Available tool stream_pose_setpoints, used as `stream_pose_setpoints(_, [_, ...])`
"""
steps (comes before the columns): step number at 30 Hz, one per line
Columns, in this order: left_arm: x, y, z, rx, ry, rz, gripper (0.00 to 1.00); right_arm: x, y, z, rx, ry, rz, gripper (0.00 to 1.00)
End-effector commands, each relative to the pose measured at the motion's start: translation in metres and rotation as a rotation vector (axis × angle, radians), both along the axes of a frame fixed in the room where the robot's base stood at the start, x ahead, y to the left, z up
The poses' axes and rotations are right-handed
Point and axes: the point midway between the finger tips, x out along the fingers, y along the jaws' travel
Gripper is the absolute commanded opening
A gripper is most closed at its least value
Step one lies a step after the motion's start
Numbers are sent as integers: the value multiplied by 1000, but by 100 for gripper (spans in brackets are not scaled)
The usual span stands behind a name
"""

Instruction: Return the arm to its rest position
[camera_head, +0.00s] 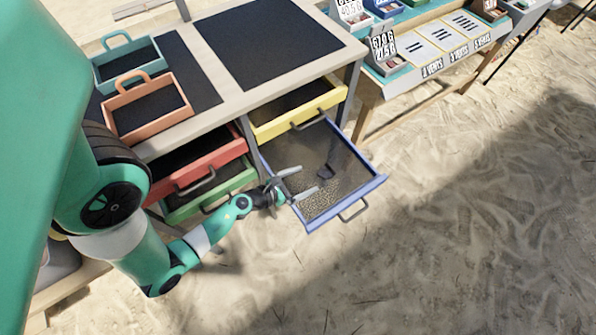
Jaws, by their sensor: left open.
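My left arm comes in from the left, and its gripper (301,182) is over the left side of the blue drawer (347,208). The grey fingers are spread apart with nothing between them. The blue drawer is pulled out and has a speckled floor. A small dark item (325,172) lies in it, just right of the gripper and apart from the fingers. My right gripper does not show.
The yellow drawer (300,121), the red drawer (210,176) and the green drawer (222,196) are partly out. A teal tray (129,60) and an orange tray (147,105) stand on the table. A second table (431,84) stands behind right. Sandy ground is clear at the front right.

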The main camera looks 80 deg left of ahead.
Motion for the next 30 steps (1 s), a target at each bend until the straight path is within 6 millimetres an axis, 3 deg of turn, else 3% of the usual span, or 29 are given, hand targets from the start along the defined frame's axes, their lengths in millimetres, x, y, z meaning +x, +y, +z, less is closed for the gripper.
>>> stream_pose_setpoints(6, [-20,-9,9,0,0,1,100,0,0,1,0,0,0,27])
stream_pose_setpoints(24, [-19,-11,10,1,-1,-9,100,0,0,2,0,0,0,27])
stream_pose_setpoints(26, [-10,-15,17,9,-9,-38,100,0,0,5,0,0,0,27])
stream_pose_setpoints(29, [26,-11,47,63,-65,-110,100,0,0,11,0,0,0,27])
stream_pose_setpoints(30, [47,-10,66,94,-102,-145,100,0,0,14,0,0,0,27])
